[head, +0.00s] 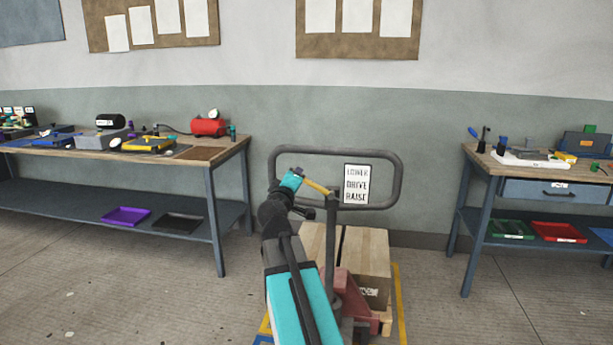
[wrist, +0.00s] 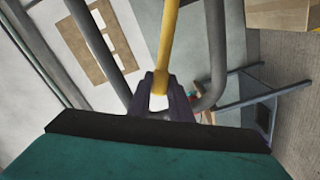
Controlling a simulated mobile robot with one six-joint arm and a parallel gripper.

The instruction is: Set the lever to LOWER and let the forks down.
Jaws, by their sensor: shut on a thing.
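The pallet truck has a dark looped handle (head: 397,175) in the middle of the head view. A white sign (head: 356,184) on it reads LOWER, DRIVE, RAISE from top to bottom. A yellow lever (head: 318,188) sticks out left of the handle's post and slopes up toward its free end; I cannot tell which setting it is in. My gripper (head: 297,177) is shut on the lever's left end. The wrist view shows the gripper's fingers (wrist: 161,98) around the yellow lever (wrist: 168,40). The forks are hidden under the load and behind my arm.
Wooden-looking boxes (head: 366,255) stand on a pallet at the truck, with yellow floor marking (head: 400,305) around it. A workbench (head: 215,155) with tools stands left, another (head: 475,200) right. The wall is close behind. Bare floor lies on both sides.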

